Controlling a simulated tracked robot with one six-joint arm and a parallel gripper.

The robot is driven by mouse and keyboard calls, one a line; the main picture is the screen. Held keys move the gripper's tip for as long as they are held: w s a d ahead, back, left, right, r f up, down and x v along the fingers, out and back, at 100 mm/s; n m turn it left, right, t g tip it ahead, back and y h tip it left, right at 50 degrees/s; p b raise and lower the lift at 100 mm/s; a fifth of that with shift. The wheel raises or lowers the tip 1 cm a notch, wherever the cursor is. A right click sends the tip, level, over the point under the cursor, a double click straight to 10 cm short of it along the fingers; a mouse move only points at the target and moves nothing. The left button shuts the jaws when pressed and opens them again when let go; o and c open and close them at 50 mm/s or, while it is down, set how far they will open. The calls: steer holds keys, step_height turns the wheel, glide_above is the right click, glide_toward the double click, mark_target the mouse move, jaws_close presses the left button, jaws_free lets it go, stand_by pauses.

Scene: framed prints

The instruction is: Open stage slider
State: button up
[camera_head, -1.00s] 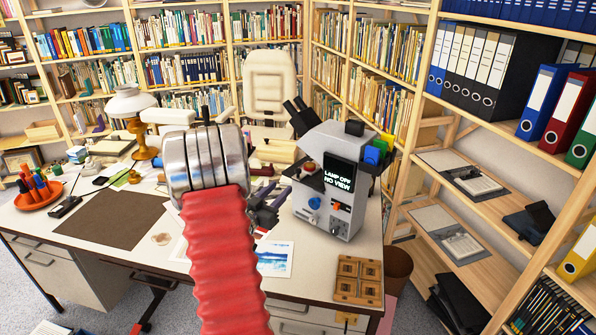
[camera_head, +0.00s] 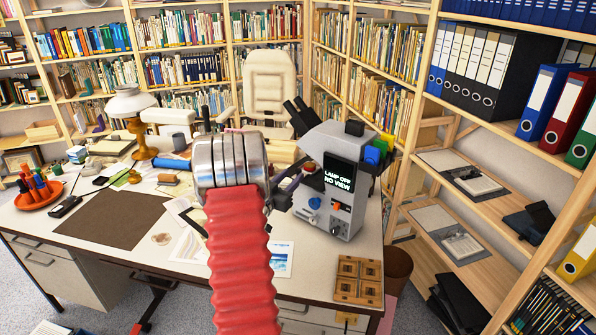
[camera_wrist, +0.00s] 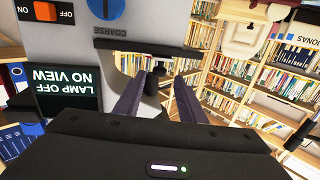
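The grey microscope-like device (camera_head: 340,190) stands on the desk, its screen (camera_head: 340,174) reading "LAMP OFF NO VIEW". In the wrist view, which is upside down, the screen (camera_wrist: 65,88) is at left. A dark bar (camera_wrist: 145,47) juts from the device beside the "COARSE" label. A small dark knob-like part (camera_wrist: 152,85) shows between my fingers; I take it for the slider's handle but cannot be sure. My gripper (camera_wrist: 156,103) is open, a finger on each side of this part; contact cannot be told. In the head view my gripper (camera_head: 282,190) is at the device's left side, partly hidden by my arm.
An orange switch (camera_wrist: 45,12) and a blue knob (camera_wrist: 105,6) are close by on the device. A wooden slide tray (camera_head: 358,280) lies at the desk's front right corner. Prints lie under my arm. A brass lamp (camera_head: 136,125) stands at left.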

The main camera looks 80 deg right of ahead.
mark_target(296, 172)
steer(key=shift+x, duration=2.7)
jaws_close()
